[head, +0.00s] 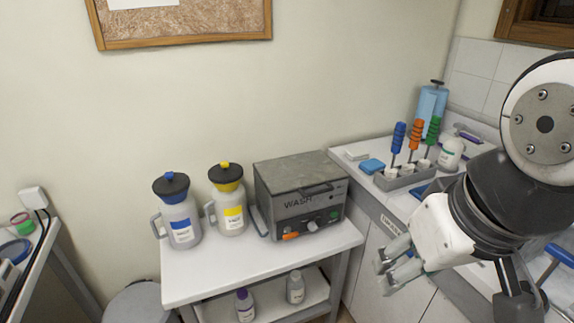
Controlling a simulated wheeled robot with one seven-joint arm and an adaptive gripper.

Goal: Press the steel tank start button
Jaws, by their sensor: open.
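The steel tank (272,198) is a grey metal box with a lid and the word WASH on its front. It stands on the white table (205,273) in the middle of the head view. Its front has an orange button (291,237), a round dark-and-silver knob (312,226) and a small control to the right of the knob; I cannot read which one is the start button. My gripper (386,276) is open and appears empty, to the right of the tank and lower in the picture, apart from it. Its fingers point left.
A blue-labelled jug (180,225) and a yellow-labelled jug (229,210) stand left of the tank. Small bottles (295,288) are on the lower shelf. On the right counter are a holder (393,183) with coloured-handled tools and a white bottle (451,155). A stool (143,303) is at lower left.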

